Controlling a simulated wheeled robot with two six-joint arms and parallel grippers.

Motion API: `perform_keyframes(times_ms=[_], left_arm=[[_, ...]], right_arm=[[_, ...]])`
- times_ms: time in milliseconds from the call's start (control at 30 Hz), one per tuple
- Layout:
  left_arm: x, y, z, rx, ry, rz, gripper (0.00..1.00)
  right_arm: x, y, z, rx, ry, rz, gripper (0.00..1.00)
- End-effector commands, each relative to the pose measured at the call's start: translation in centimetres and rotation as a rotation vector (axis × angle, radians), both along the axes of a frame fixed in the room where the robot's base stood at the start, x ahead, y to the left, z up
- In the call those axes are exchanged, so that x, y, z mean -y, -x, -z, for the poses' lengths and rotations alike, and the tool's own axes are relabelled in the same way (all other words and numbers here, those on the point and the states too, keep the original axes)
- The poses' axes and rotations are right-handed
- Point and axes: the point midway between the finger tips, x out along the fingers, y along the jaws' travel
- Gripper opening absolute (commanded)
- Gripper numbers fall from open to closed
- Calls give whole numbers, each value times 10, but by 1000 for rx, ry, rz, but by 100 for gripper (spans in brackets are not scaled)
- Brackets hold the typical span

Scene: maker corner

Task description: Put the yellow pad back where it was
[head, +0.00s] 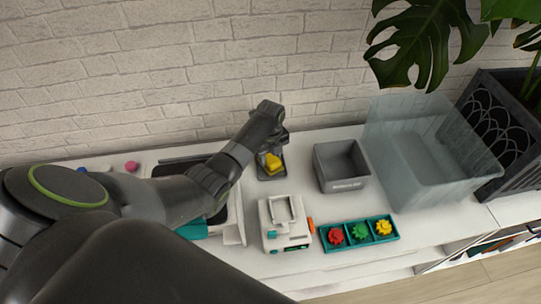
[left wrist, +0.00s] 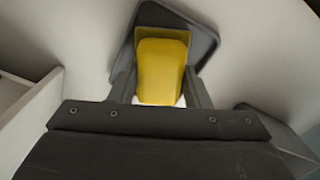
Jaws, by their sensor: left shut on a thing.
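The yellow pad (head: 273,164) is between the fingers of my left gripper (head: 274,153), over or on a small dark grey tray (head: 263,174) near the wall. In the left wrist view the yellow pad (left wrist: 161,72) fills the gap between the two dark fingers of my left gripper (left wrist: 160,88). The dark tray (left wrist: 207,40) shows behind the pad there. I cannot tell whether the pad touches the tray. My right gripper is not in view.
A grey open bin (head: 341,184) and a large clear tub (head: 425,190) stand right of the tray. In front are a white device (head: 286,241) and a teal tray (head: 326,240) with red, green and yellow pieces. A leafy plant (head: 415,40) overhangs at right.

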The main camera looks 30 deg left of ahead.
Motion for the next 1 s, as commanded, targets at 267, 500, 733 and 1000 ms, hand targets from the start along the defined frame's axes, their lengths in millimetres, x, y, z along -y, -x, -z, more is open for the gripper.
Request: perform_keyframes(times_ms=[267,500,733,1000], left_arm=[[0,0,3,0,0,0,22],[0,0,2,0,0,0,65],[0,0,2,0,0,0,65],[0,-1,-23,4,0,-1,65]], right_arm=[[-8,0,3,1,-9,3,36],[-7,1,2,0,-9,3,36],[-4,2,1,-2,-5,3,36],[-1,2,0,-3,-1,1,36]])
